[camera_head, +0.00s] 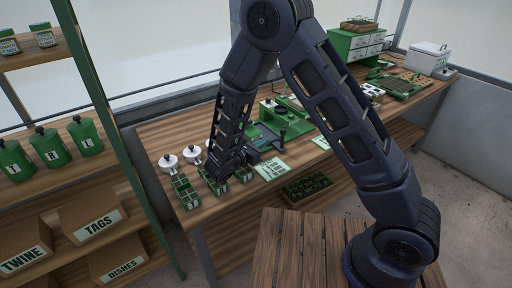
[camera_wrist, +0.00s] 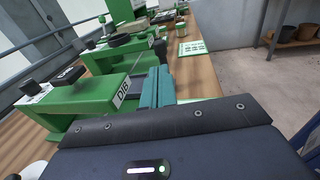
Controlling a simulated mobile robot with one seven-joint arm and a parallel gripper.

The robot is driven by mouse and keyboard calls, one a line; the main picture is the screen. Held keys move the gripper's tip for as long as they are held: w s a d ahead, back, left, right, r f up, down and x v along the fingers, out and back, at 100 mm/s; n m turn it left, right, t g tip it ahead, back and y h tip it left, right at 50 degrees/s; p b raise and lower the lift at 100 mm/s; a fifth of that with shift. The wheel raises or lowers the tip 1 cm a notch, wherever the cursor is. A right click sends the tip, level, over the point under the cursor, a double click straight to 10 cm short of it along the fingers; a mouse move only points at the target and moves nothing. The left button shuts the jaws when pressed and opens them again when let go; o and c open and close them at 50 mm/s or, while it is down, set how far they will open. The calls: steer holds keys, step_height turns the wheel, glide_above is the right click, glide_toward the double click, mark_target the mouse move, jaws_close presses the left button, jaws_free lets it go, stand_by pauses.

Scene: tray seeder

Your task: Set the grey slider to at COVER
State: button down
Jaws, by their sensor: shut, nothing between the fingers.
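A green seeder unit (camera_wrist: 88,105) fills the left of the wrist view, with a white plate reading DIB on its near end. A dark block (camera_wrist: 68,76) sits on its top; I cannot tell whether this is the grey slider. No COVER mark is legible. My gripper (camera_wrist: 156,85) has its teal fingers shut and empty, beside the DIB plate on its right; I cannot tell whether they touch the unit. In the head view, green seeder parts (camera_head: 296,110) show on the bench, and my arm hides part of that area.
A black-knobbed lever (camera_wrist: 160,48) stands beyond my fingers. The wooden bench (camera_head: 160,131) carries white-lidded pots (camera_head: 168,161), green seed trays (camera_head: 186,192) and a printed card (camera_head: 271,167). A shelf of green canisters (camera_head: 84,136) and boxes stands at left.

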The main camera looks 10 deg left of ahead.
steer(key=x, duration=0.7)
steer(key=shift+w+d, duration=0.2)
steer(key=shift+w, duration=0.1)
steer(key=s+d+x, duration=0.1)
steer(key=x, duration=0.9)
steer(key=s+d+x, duration=0.1)
steer(key=x, duration=0.9)
steer(key=shift+w+d+r, duration=0.15)
steer(key=shift+d+r, duration=0.2)
steer(key=shift+d, duration=0.05)
steer(key=v, duration=1.4)
steer(key=shift+a, duration=0.1)
